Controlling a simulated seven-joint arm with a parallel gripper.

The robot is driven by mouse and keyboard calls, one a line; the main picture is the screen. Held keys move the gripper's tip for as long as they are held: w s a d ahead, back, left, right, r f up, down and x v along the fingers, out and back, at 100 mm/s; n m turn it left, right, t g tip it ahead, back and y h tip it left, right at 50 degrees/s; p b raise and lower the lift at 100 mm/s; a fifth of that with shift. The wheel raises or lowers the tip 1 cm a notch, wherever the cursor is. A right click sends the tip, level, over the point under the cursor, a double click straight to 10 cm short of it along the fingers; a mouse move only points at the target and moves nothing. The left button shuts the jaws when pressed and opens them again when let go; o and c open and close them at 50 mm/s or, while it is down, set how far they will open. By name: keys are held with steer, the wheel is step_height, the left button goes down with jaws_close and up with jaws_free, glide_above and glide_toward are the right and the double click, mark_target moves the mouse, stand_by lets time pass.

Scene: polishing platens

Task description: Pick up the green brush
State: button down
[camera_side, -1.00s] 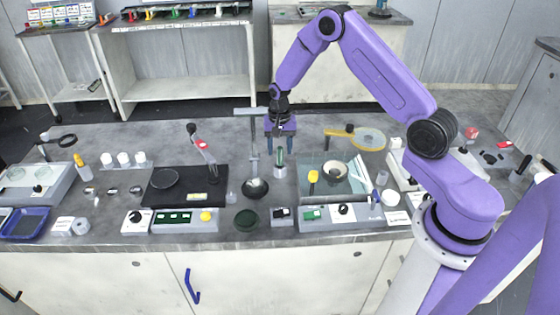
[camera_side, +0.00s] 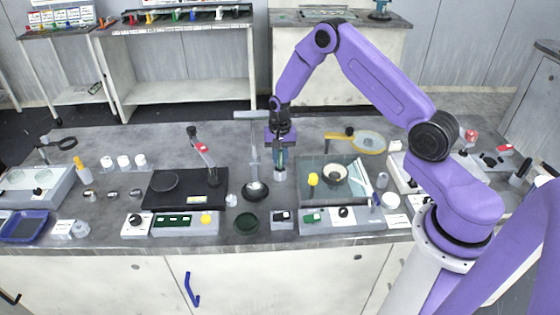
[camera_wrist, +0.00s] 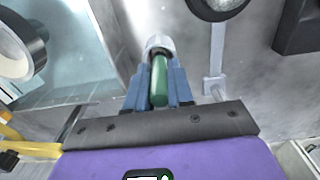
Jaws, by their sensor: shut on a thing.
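The green brush (camera_wrist: 159,80) is a green upright handle with a pale grey-white end (camera_wrist: 160,44) in the wrist view. My gripper (camera_wrist: 158,88) is shut on the handle, with one blue finger on either side. In the side view my gripper (camera_side: 281,158) points straight down at the middle of the bench. The brush's pale lower end (camera_side: 280,175) shows just below the fingers there. The fingers hide most of the handle in the side view, and I cannot tell whether the brush touches the bench.
A metal stand (camera_side: 254,140) with a dark round cup (camera_side: 255,190) is close on the left. A black platen unit (camera_side: 160,197) is farther left.

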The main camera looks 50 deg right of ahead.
step_height(320, 180, up, 9)
steer(key=shift+w+a+r, duration=0.1)
steer(key=w+a+r, duration=0.1)
steer(key=w+a, duration=0.2)
steer(key=a, duration=0.6)
steer(key=shift+f, duration=3.75)
steer(key=shift+s+a, duration=2.1)
steer(key=shift+w+d+f, duration=0.1)
steer(key=shift+w+d, duration=2.2)
steer(key=shift+s+a, duration=0.2)
steer(key=shift+s, duration=0.45)
steer(key=shift+s+a, duration=1.9)
steer(key=shift+w+d, duration=2.3)
steer(key=shift+w, duration=0.05)
step_height(320, 180, up, 8)
steer(key=shift+s, duration=0.1)
